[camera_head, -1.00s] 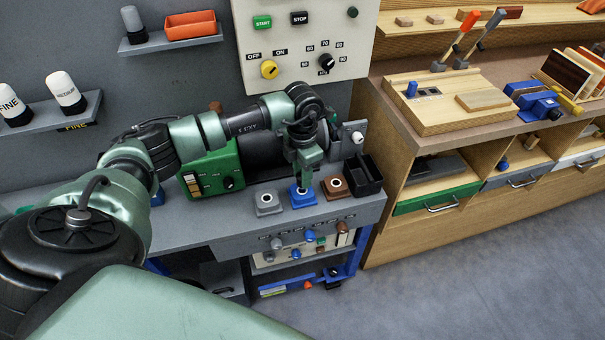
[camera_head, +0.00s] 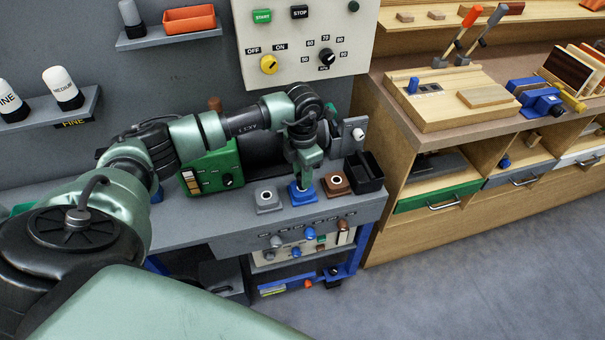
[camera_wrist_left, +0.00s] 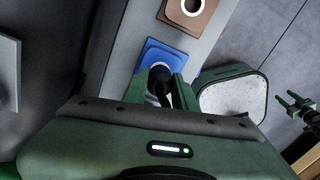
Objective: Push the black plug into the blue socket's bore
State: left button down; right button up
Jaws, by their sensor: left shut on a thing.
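The blue socket (camera_head: 302,196) sits on the grey bench between a grey and a brown socket. It also shows in the left wrist view (camera_wrist_left: 153,51). My left gripper (camera_head: 303,180) points down right over it. In the left wrist view its two green fingers (camera_wrist_left: 159,92) are shut on the black plug (camera_wrist_left: 161,76). The plug's tip is at the socket's bore, and the bore's rim is mostly covered. How deep the plug sits cannot be told. My right gripper (camera_wrist_left: 297,107) shows at the right edge of the left wrist view, fingers apart and empty, away from the bench.
The grey socket (camera_head: 267,201) and brown socket (camera_head: 336,185) stand close on either side. A black open bin (camera_head: 369,184) stands right of the brown one. A green box (camera_head: 215,172) is behind my left arm. The control panel (camera_head: 297,75) is on the wall.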

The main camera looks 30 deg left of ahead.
pick_arm(q)
jog(key=shift+f+b, duration=0.55)
jog(key=shift+f, duration=0.15)
jog(key=c, duration=1)
grip_release()
jog(key=shift+c, duration=0.2)
jog(key=shift+r, duration=0.1)
notch_tip(320, 180, up, 8)
jog(key=shift+f+b, duration=0.15)
jog(key=shift+b, duration=0.35)
